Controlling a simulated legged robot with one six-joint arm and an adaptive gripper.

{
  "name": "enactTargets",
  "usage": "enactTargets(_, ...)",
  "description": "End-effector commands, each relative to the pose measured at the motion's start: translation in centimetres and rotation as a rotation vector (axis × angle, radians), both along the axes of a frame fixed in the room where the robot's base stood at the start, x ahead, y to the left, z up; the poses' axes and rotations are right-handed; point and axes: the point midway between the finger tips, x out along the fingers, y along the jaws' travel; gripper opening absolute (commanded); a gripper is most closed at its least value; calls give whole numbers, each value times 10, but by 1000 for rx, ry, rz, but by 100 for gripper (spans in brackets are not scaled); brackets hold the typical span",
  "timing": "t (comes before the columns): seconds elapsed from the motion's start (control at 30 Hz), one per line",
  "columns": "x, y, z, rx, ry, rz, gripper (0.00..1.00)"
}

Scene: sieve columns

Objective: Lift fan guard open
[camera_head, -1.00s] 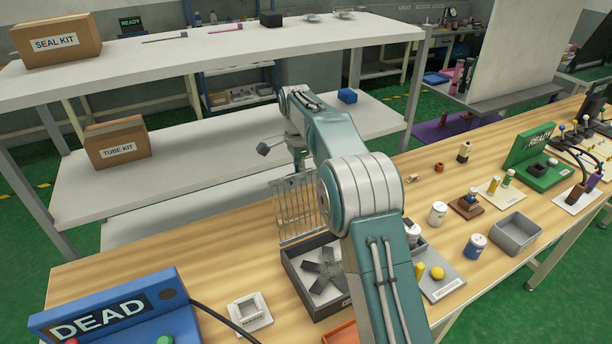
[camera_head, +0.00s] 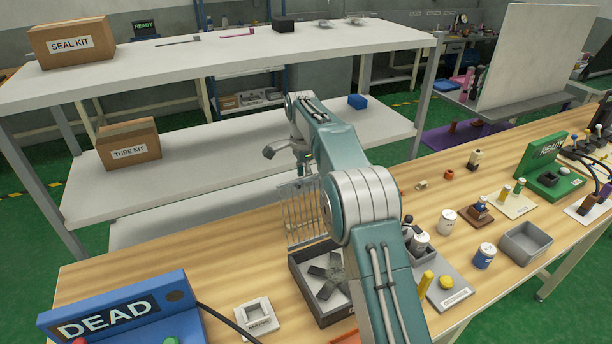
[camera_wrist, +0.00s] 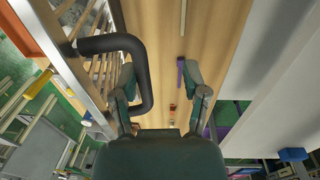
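The fan guard (camera_head: 302,215) is a pale wire grille. In the head view it stands raised, nearly upright, at the back of a dark open box (camera_head: 318,318) with a grey-bladed fan (camera_head: 326,280) inside. My arm hides the right part of the guard and box. In the wrist view, the guard's bars (camera_wrist: 97,40) are at upper left, with a thick black handle loop (camera_wrist: 110,43) on them. My gripper (camera_wrist: 157,72) has its fingers spread wide. The left finger lies within the loop's outline; I cannot tell whether it touches.
A blue panel reading DEAD (camera_head: 125,310) and a small white holder (camera_head: 257,318) are left of the box. Jars, a grey tray (camera_head: 527,240) and a green READY panel (camera_head: 548,165) are to the right. White shelves (camera_head: 200,180) stand behind the bench.

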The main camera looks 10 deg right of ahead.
Motion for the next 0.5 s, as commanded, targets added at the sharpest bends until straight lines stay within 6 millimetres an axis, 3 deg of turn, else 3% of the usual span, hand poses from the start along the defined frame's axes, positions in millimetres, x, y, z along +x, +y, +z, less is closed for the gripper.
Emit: enactTargets(0.5,-1,-2,2,0,-1,-2,51)
